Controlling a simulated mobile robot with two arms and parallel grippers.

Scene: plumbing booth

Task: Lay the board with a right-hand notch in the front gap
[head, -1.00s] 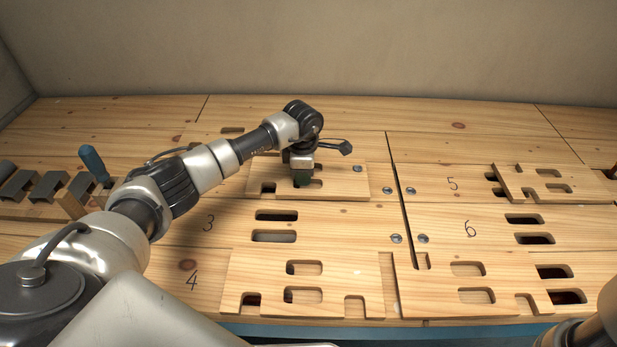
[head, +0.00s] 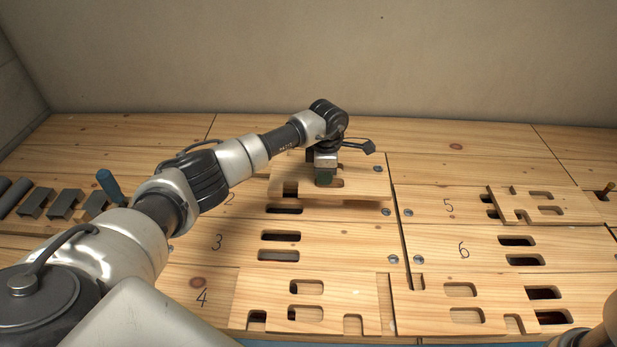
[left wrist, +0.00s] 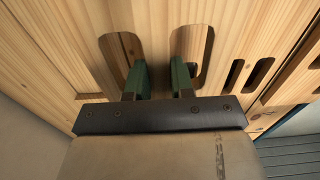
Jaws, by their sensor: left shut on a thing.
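My left gripper (head: 325,180) is shut on a light wooden board (head: 358,185) at the back middle of the bench. In the left wrist view its two green fingers (left wrist: 163,80) reach into two slots of this board (left wrist: 155,30), gripping the wood between them. In the head view the board has a dark opening near its left end; the gripper covers part of it. I cannot tell how high it is above the bench. The front boards are the left one (head: 250,290) by the number 4 and the right one (head: 425,300). My right gripper is not in view.
Another notched board (head: 550,212) lies at the right by the number 5. A dark narrow seam (head: 403,235) divides the bench. A wall closes off the back.

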